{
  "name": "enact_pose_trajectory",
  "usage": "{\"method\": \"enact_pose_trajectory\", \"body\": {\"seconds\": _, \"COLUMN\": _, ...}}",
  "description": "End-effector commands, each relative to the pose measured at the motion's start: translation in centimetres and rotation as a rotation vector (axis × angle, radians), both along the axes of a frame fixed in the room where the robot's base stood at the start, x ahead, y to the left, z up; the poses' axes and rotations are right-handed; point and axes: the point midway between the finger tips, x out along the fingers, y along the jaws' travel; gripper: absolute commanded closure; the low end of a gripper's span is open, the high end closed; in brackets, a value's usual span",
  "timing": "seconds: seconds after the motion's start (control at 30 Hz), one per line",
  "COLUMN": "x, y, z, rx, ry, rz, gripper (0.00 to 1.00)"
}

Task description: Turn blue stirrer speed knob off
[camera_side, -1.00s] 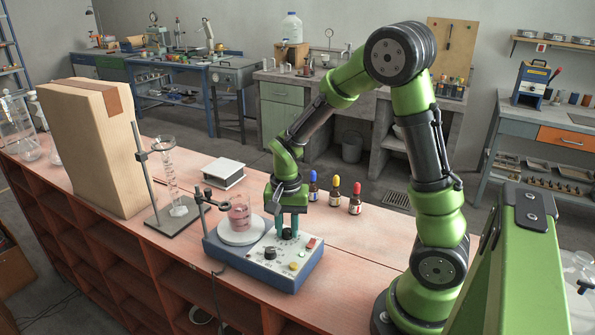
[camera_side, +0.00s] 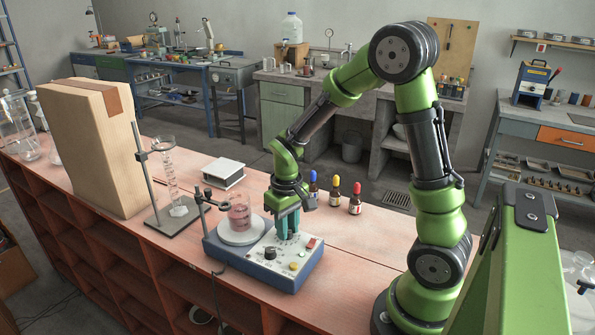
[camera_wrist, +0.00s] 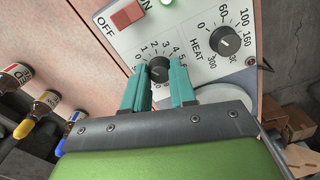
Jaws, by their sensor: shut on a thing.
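The blue stirrer (camera_side: 250,262) sits on the bench with a white panel on top. Its speed knob (camera_wrist: 159,68) is black and has a numbered scale around it in the wrist view. My gripper (camera_side: 288,233) points down at the panel, its teal fingers shut on the speed knob from two sides. In the side view the fingers hide most of this knob. The knob's pointer is too small to read surely. The HEAT knob (camera_wrist: 224,42) is beside it and free; it also shows in the side view (camera_side: 270,253).
A red OFF/ON switch (camera_wrist: 127,13) is close to the speed knob. A beaker of pink liquid (camera_side: 239,214) stands on the stirrer's round plate. Several small dropper bottles (camera_side: 334,191) stand behind the gripper. A retort stand (camera_side: 178,215) and a tall box (camera_side: 95,150) are at left.

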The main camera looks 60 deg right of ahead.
Motion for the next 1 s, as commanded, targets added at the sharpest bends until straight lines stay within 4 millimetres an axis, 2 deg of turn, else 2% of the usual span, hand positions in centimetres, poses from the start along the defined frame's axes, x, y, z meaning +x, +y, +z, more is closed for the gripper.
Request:
{"method": "enact_pose_trajectory", "body": {"seconds": 0.3, "x": 0.00, "y": -0.05, "z": 0.15, "rx": 0.000, "ry": -0.001, "rz": 0.096, "gripper": 1.00}}
{"method": "enact_pose_trajectory", "body": {"seconds": 0.77, "x": 0.02, "y": -0.06, "z": 0.15, "rx": -0.001, "ry": -0.002, "rz": 0.110, "gripper": 1.00}}
{"method": "enact_pose_trajectory", "body": {"seconds": 0.8, "x": 0.02, "y": -0.06, "z": 0.15, "rx": -0.001, "ry": -0.002, "rz": 0.110, "gripper": 0.72}}
{"method": "enact_pose_trajectory", "body": {"seconds": 0.97, "x": 0.02, "y": -0.04, "z": 0.11, "rx": -0.001, "ry": -0.002, "rz": 0.110, "gripper": 0.48}}
{"method": "enact_pose_trajectory", "body": {"seconds": 1.0, "x": 0.02, "y": -0.04, "z": 0.09, "rx": 0.000, "ry": -0.001, "rz": 0.110, "gripper": 0.48}}
